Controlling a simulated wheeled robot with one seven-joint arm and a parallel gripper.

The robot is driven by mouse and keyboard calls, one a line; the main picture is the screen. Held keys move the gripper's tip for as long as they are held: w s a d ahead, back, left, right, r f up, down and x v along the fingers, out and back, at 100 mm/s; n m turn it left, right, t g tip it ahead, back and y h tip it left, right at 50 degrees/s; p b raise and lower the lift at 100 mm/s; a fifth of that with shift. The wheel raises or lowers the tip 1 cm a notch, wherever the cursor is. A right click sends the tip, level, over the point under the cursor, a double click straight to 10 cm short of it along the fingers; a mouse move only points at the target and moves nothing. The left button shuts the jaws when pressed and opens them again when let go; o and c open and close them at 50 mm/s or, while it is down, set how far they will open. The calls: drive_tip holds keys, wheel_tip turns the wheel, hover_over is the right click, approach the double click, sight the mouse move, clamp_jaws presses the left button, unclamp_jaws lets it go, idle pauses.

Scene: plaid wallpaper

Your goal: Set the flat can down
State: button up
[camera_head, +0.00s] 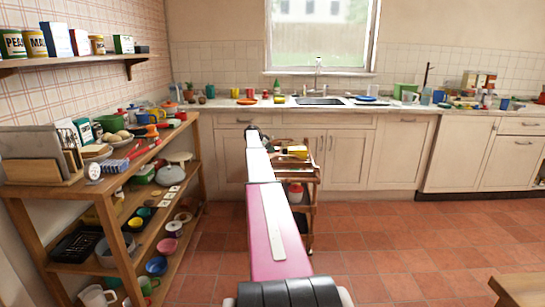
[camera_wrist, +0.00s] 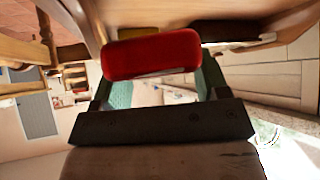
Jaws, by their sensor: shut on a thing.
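My gripper (camera_wrist: 155,78) shows in the wrist view, with its two fingers on either side of a red, rounded flat can (camera_wrist: 152,54). It is shut on the can, which sits at the fingertips. A brown wooden surface shows close behind the can at the top of the wrist view. I cannot tell whether the can touches it. In the head view my arm reaches forward toward a wooden cart (camera_head: 312,186), and the can cannot be made out there.
A wooden shelf unit (camera_head: 124,216) full of crockery stands at the left. The counter (camera_head: 225,104) with a sink (camera_head: 318,101) runs along the back wall. A yellow item (camera_head: 296,151) shows by the cart's top.

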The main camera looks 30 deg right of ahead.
drive_tip(key=shift+w+d+f, duration=0.2)
drive_tip(key=shift+d+f, duration=0.5)
drive_tip(key=shift+d, duration=0.35)
wheel_tip(320, 180, down, 4)
drive_tip(key=shift+f, duration=0.1)
drive_tip(key=o, duration=0.8)
drive_tip(key=v, duration=1.2)
